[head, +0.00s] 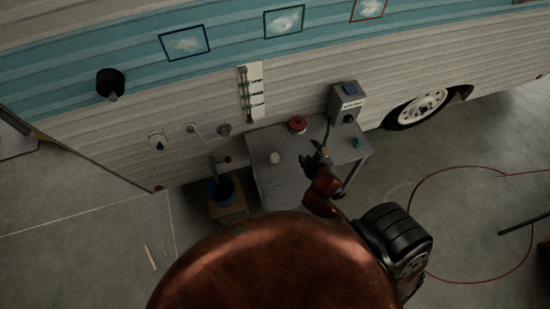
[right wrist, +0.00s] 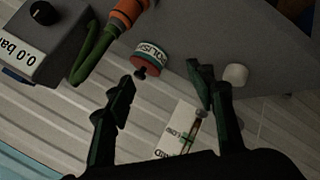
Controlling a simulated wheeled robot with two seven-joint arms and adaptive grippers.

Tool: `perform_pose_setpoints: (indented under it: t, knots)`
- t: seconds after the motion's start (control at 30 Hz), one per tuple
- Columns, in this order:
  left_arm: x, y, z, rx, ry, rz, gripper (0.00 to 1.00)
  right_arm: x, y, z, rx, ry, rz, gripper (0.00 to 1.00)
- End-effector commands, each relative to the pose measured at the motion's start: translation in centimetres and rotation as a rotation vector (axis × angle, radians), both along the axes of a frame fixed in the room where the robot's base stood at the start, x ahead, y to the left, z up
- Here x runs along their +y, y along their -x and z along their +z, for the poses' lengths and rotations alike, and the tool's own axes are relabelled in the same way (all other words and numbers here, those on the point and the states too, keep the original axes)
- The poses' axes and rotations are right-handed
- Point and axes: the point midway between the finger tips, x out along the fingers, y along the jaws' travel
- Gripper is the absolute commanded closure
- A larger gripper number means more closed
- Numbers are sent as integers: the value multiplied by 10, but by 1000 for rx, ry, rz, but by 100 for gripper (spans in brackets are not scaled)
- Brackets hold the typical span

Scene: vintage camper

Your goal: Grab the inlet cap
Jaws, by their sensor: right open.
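A small white round cap (head: 274,158), which looks like the inlet cap, stands on the grey table (head: 260,142) against the camper wall. It also shows in the right wrist view (right wrist: 236,73), just outside the right-hand finger and apart from it. My right gripper (head: 317,158) is over the table, to the right of the cap in the head view. In the right wrist view its two dark fingers (right wrist: 163,80) are spread with nothing held between them. My left gripper is not in view.
A red tin (head: 298,124) labelled polish (right wrist: 150,58) stands at the table's back. A grey gauge box (head: 346,103) with a green hose and orange connector (right wrist: 128,12) is at the right. A teal item (head: 358,142) sits near the right edge. A blue bucket (head: 220,190) stands left of the table.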

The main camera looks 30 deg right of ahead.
Motion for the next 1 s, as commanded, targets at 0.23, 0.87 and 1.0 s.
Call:
perform_pose_setpoints:
  t: [0.23,0.87,1.0]
  knots:
    - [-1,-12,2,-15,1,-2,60,51,-114,135,-367,534,475,50]
    - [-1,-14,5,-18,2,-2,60,128,-83,10,-166,1817,2462,50]
    - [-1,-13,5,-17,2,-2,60,84,-74,-7,-3,-1749,-2532,50]
